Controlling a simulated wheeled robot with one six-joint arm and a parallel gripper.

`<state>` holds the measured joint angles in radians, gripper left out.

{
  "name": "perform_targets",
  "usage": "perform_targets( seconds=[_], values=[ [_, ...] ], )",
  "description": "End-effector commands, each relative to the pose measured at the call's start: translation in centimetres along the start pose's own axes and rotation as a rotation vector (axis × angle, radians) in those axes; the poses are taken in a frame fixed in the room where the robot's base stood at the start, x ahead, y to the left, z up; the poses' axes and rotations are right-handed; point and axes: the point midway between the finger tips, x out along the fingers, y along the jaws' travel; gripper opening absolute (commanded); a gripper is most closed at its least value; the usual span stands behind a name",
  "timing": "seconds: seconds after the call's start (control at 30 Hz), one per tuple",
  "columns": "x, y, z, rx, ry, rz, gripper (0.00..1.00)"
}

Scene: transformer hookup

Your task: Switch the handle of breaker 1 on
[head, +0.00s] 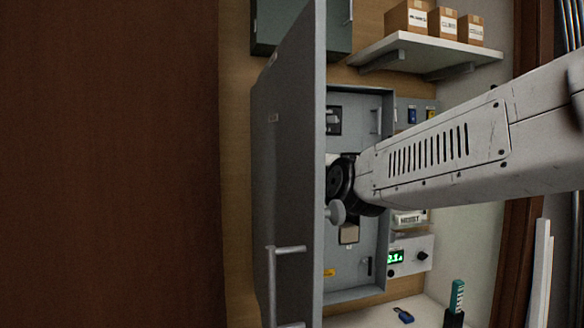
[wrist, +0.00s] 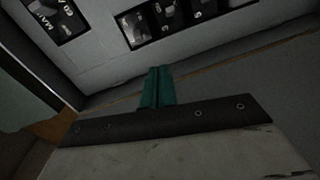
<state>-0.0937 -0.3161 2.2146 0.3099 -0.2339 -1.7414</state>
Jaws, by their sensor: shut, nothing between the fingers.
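My gripper (wrist: 157,88) shows in the wrist view as two teal fingers pressed together, with nothing between them. Its tips point at the panel just below a row of dark breakers (wrist: 137,27) with grey handles. I cannot tell whether the tips touch the panel. The small labels are too blurred to tell which one is breaker 1 or how its handle stands. A larger switch marked MAIN (wrist: 58,14) is at the upper left. In the head view my arm reaches into the open grey cabinet (head: 358,290), and my gripper is hidden there.
The cabinet's open door (head: 292,170) stands close on the left of my wrist. A shelf (head: 425,50) with cardboard boxes is above right. A box with a green display (head: 396,257) is at the cabinet's lower right. A white counter (head: 425,308) lies below.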

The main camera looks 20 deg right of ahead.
Motion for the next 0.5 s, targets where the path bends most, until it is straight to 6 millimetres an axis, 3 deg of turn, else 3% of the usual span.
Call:
perform_targets(
  seconds=[0.2, 0.5],
  values=[
    [1.3, 2.2, 0.1, -0.118, -0.027, 0.104, 0.00],
    [1.3, 2.3, 0.1, -0.123, -0.029, 0.108, 0.00]
  ],
)
